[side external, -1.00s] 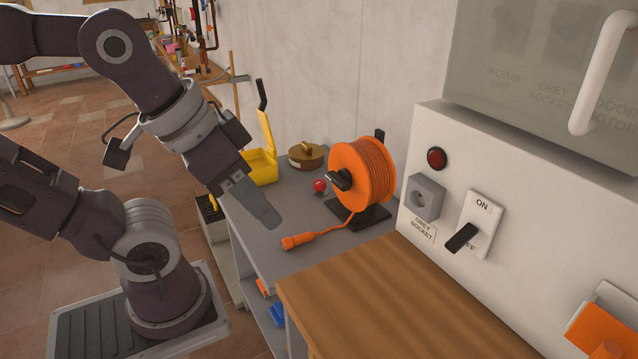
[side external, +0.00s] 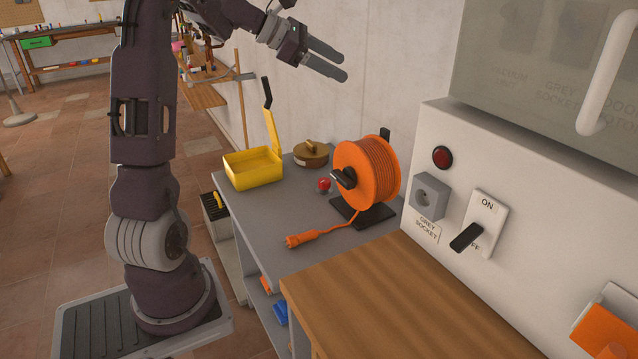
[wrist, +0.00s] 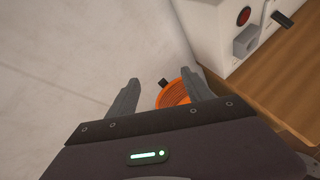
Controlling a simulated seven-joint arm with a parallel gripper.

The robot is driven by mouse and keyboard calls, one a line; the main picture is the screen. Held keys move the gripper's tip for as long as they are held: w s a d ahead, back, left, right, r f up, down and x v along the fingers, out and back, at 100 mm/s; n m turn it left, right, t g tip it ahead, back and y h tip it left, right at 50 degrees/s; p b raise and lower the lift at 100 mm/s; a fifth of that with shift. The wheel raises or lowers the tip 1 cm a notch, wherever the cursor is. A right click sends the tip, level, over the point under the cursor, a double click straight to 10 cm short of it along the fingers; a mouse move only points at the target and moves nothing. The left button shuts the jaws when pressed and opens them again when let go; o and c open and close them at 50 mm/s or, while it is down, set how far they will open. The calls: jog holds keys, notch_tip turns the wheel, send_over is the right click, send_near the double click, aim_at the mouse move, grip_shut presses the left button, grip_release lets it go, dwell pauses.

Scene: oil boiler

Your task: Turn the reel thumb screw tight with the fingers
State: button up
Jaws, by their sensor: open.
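The orange cable reel (side external: 378,172) stands upright on a black base on the grey bench. A dark crank or knob (side external: 344,178) sticks out of its left face. A small red knob (side external: 323,185) shows just left of it; I cannot tell which of these is the thumb screw, or whether the red knob touches the reel. My gripper (side external: 343,66) is open and empty, high above the reel by the wall. In the wrist view the reel (wrist: 172,95) shows partly between my spread fingers (wrist: 161,80), well below them; the thumb screw cannot be made out there.
An orange plug (side external: 297,240) lies on the grey bench (side external: 275,215). A yellow tray (side external: 252,168) and a round brown-gold item (side external: 310,154) stand behind. A white panel with a switch (side external: 480,222) and grey socket (side external: 428,196) is right, above a wooden worktop (side external: 380,300).

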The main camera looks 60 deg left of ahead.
jog(key=s+a+f+n+t+y, duration=0.1)
jog(key=a+f+n+y, duration=0.15)
jog(key=a, duration=0.45)
jog(key=s+a+f+n+t+y, duration=0.1)
jog(key=a+n, duration=0.3)
jog(key=a, duration=0.3)
send_near(320, 180)
jog(key=shift+w+d+f+n, duration=0.2)
jog(key=shift+w+f, duration=0.05)
jog(key=shift+w, duration=0.2)
jog(key=shift+w+d+f+n, duration=0.15)
jog(key=shift+w+d+f, duration=0.1)
jog(key=shift+w, duration=0.2)
jog(key=x, duration=0.6)
jog(key=shift+w+f, duration=0.2)
jog(key=shift+w, duration=0.05)
jog(key=shift+w+f, duration=0.15)
jog(key=shift+w, duration=0.15)
grip_shut()
jog(key=shift+a+m+h, duration=0.2)
jog(key=shift+m+h, duration=0.3)
jog(key=shift+h, duration=0.15)
jog(key=m+h, duration=0.3)
jog(key=shift+w+a+g+h, duration=0.2)
jog(key=shift+a+g+h, duration=0.05)
jog(key=shift+g+h, duration=0.05)
jog(key=shift+m+h, duration=0.3)
jog(key=shift+s, duration=0.1)
